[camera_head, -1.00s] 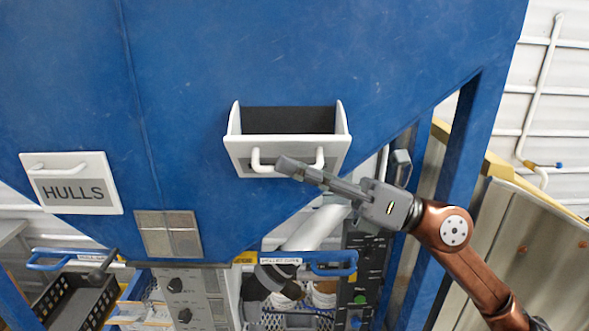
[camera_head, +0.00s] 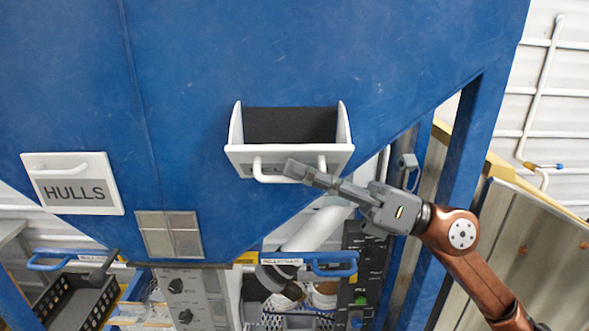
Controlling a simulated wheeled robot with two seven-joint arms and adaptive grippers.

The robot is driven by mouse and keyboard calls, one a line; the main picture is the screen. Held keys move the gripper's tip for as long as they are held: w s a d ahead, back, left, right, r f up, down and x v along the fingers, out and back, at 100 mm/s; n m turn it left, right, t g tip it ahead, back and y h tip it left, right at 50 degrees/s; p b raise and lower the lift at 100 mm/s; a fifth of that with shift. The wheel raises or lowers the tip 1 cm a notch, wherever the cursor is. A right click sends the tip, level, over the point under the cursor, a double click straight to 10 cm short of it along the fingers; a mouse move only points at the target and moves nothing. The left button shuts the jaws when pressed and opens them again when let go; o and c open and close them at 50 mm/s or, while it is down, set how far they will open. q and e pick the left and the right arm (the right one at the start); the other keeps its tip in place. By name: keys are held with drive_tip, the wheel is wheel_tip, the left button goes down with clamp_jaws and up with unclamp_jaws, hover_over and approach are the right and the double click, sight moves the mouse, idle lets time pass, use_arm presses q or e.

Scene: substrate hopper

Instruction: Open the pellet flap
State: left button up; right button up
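The pellet flap (camera_head: 239,157) is a white tilting chute on the blue hopper, right of centre. It stands tilted outward, with a dark opening behind it and white side cheeks. Its white bar handle (camera_head: 258,172) is on the front. My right gripper (camera_head: 292,169) comes in from the right and its fingertips are at the handle, overlapping its middle part. The fingers look closed together around the bar, though the bar between them is hidden. The lettering on the flap's front is mostly hidden by the steep angle and the handle. My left gripper is out of view.
A shut white flap marked HULLS (camera_head: 72,184) is at the left of the blue hopper (camera_head: 190,80). Below are a grey control box (camera_head: 190,297), a dark crate (camera_head: 75,300) and a blue-handled bin. A blue post (camera_head: 455,160) stands near my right arm.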

drive_tip(key=v, duration=1.1)
drive_tip(key=shift+c, duration=0.5)
